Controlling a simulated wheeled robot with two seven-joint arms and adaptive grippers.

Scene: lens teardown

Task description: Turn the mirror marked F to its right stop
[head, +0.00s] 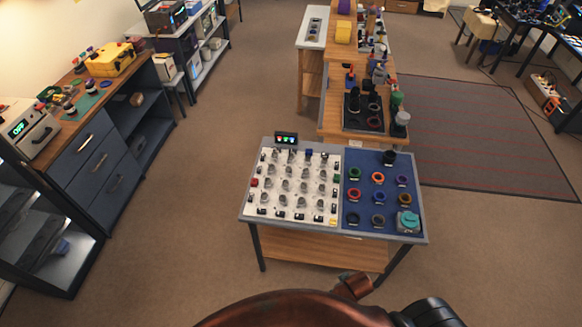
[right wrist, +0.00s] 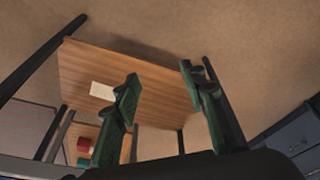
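A white board (head: 263,204) covers the left half of the small table in the head view. It carries rows of several small grey mounts with dark and coloured pieces around them. The marks are too small to read, so I cannot tell which is the mirror marked F. My right gripper (right wrist: 165,73) shows in the right wrist view with its two green fingers spread apart and nothing between them. It is away from the board, with a wooden panel and floor behind it. My left gripper is in neither view.
A blue mat (head: 366,209) with several coloured rings and a teal item (head: 408,221) fills the table's right half. A small display (head: 286,138) stands at the back edge. A wooden bench (head: 335,112) with bottles adjoins behind. Floor is clear left of the table.

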